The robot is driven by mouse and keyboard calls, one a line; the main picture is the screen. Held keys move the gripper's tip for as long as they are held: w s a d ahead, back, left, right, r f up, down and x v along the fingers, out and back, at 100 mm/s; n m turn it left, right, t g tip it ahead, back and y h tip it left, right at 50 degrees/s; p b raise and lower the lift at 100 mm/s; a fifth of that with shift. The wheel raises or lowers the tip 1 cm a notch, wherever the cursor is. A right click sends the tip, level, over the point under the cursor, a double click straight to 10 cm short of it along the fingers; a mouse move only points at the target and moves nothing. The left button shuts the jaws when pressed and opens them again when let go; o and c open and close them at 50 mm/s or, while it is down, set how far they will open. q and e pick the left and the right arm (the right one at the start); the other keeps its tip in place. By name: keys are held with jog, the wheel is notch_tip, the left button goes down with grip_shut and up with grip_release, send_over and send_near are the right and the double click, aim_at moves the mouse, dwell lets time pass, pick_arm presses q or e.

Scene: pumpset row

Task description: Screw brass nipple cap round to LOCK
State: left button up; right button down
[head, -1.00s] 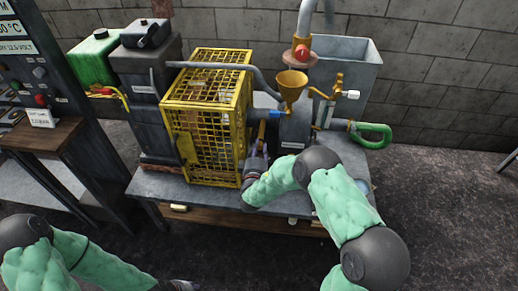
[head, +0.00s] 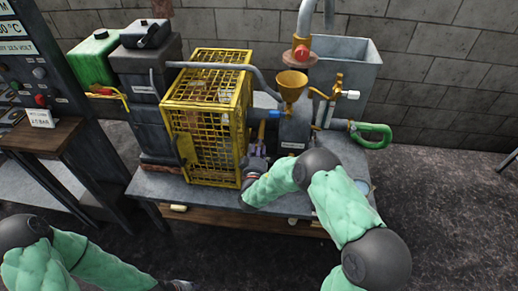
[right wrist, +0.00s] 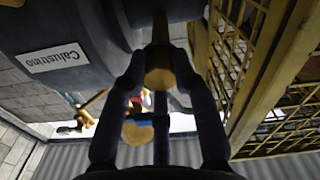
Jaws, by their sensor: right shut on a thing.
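The brass nipple cap (right wrist: 160,76) shows in the right wrist view, on the end of a brass stem under a dark grey housing labelled "Calustrino". My right gripper (right wrist: 160,80) is shut on it, one dark finger on each side. Any LOCK mark is not visible. In the head view my right gripper (head: 258,156) is low between the yellow cage and the grey pump body, and the cap cannot be made out clearly there. My left gripper (head: 181,286) shows only partly at the bottom edge, away from the bench, and its jaws are unclear.
The yellow mesh cage (head: 208,120) stands close to the left of my right gripper. A brass funnel (head: 291,84) and a brass valve (head: 338,92) are above and to the right. A grey tank (head: 345,70) stands behind.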

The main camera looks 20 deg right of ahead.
jog(key=shift+w+d+r+m, duration=0.1)
jog(key=shift+w+r+m, duration=0.15)
jog(key=shift+r+m, duration=0.35)
jog(key=c, duration=0.9)
grip_release()
jog(key=shift+f+m, duration=0.15)
jog(key=shift+m, duration=0.25)
jog(key=shift+w+f, duration=0.1)
jog(key=shift+f, duration=0.15)
jog(key=shift+s+f, duration=0.15)
jog(key=shift+s, duration=0.05)
jog(key=shift+v, duration=1.55)
jog(key=v, duration=1.2)
